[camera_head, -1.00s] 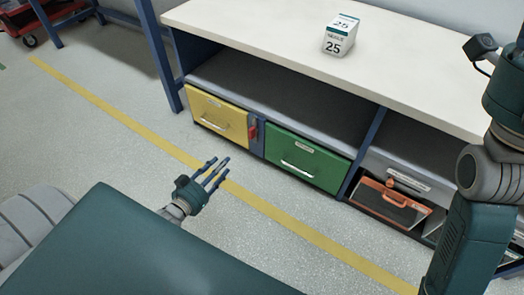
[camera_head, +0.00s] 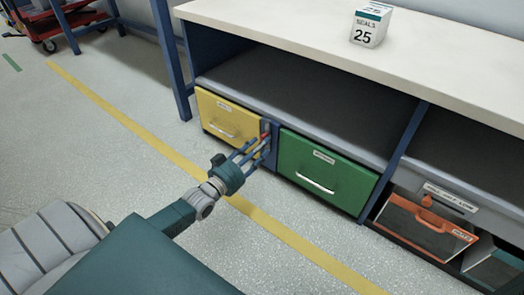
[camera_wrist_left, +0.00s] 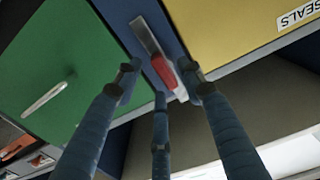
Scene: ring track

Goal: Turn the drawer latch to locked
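The drawer latch, a red handle (camera_head: 265,137) on a metal plate, sits on the blue post between the yellow drawer (camera_head: 222,118) and the green drawer (camera_head: 328,168). The red handle (camera_wrist_left: 164,72) also shows in the left wrist view, slanted beside the plate (camera_wrist_left: 147,36). Both drawers look shut. My left gripper (camera_head: 260,150) reaches the latch with its fingers spread. In the left wrist view its fingertips (camera_wrist_left: 162,82) are apart around the handle; I cannot tell whether they touch it. My right gripper is not in view.
A white box marked SEALS 25 (camera_head: 369,26) stands on the workbench top (camera_head: 300,30). At the right, an orange-edged bin (camera_head: 425,222) sits in the lower bay. A red cart (camera_head: 55,22) stands far left. The floor in front is clear, with a yellow line.

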